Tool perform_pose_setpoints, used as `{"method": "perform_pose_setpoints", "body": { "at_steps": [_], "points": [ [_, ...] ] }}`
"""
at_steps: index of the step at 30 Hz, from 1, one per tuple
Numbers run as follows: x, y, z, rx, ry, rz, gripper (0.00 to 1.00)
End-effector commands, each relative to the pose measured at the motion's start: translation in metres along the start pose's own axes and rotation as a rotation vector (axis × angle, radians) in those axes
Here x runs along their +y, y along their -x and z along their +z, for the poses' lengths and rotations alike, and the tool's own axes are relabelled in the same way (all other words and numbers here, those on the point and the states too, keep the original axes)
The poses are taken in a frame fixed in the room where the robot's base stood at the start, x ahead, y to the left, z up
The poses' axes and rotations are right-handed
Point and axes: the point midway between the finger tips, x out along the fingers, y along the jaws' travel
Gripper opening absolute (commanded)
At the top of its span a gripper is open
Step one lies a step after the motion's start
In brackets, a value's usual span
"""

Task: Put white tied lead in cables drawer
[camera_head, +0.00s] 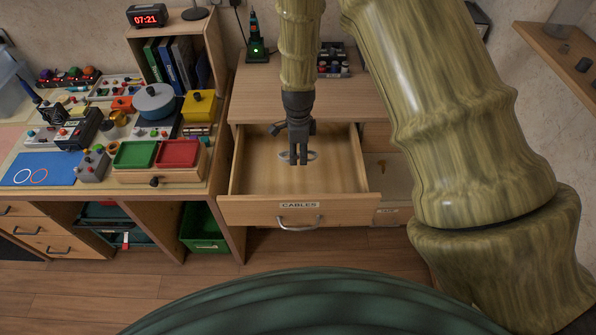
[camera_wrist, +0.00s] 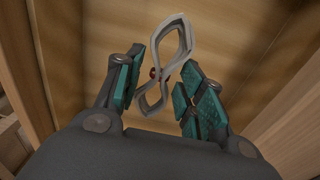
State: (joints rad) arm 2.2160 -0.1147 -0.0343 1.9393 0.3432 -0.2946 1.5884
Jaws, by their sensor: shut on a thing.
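The cables drawer (camera_head: 299,208) is pulled open, with a CABLES label and a metal handle on its front. My gripper (camera_head: 298,160) points down within the drawer's outline and also shows in the wrist view (camera_wrist: 158,88). It is shut on the white tied lead (camera_wrist: 176,38), a figure-eight of pale cord with a small red tie at its middle. Pale loops of the lead (camera_head: 312,155) show beside the fingers in the head view. The wooden drawer floor lies below it. I cannot tell whether the lead touches the floor.
A workbench with a green tray (camera_head: 135,154), a red tray (camera_head: 179,152) and many small parts stands at left. Another compartment (camera_head: 392,180) is at right.

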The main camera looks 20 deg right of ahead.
Motion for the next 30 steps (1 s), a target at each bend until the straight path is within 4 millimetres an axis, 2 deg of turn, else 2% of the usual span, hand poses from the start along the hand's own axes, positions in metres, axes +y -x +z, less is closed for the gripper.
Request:
{"method": "perform_pose_setpoints", "body": {
  "at_steps": [12, 20, 30],
  "points": [
    [0.000, -0.047, 0.000, 0.000, -0.005, 0.001, 0.14],
    [0.000, -0.059, 0.000, 0.000, -0.005, 0.000, 0.14],
    [0.000, -0.092, 0.000, 0.000, -0.004, 0.001, 0.14]
  ]
}}
